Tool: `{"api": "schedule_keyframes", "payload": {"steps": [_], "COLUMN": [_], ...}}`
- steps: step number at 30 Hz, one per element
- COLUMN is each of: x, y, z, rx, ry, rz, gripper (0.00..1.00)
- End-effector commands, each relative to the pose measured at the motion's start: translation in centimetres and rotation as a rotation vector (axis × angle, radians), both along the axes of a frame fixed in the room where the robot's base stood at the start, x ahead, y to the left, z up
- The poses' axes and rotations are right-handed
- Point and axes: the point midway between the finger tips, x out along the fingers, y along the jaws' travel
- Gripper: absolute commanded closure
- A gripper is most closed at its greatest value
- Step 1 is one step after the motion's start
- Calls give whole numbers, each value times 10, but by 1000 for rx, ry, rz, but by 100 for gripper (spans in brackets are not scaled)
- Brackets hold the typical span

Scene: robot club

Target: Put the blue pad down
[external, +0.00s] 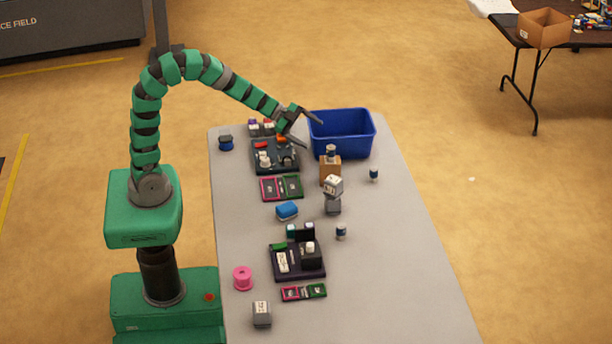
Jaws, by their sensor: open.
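A blue block-like object (287,211), which looks like the blue pad, lies on the grey table (390,260) near its middle, below the pink and green flat pieces. My gripper (314,134) is open, with its two fingers spread apart. It is in the air at the far end of the table, in front of the blue bin (342,145) and to the right of the far dark tray (262,168). I see nothing between the fingers. My gripper is well apart from the blue pad.
A brown block (330,169), grey-white blocks (333,187) and small bottles (374,174) stand right of the pad. A near dark tray (310,271), a pink spool (242,278) and a grey block (262,314) are closer. The table's right side is clear.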

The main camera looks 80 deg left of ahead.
Motion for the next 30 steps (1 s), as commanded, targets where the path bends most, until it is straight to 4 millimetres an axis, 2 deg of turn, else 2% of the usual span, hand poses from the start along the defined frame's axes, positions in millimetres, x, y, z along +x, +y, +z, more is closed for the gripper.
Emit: {"api": "schedule_keyframes", "payload": {"steps": [1,3,6,8,9,11,13,15,18,22,25,30], "x": [16,30,31,22,13,-4,-28,-53,-88,-122,-137,-142], "y": [11,33,59,72,78,85,88,84,71,49,37,32], "z": [46,101,182,224,252,285,320,346,373,391,399,400], "rx": [25,38,16,-22,-57,-117,-201,-290,-405,-505,-544,-557], "ry": [-85,-169,-264,-297,-312,-315,-300,-266,-199,-115,-80,-61], "rz": [81,214,394,492,552,628,698,737,748,719,695,684], "gripper": [18,18,18,18,18,18,18,18,18,18,18,18]}}
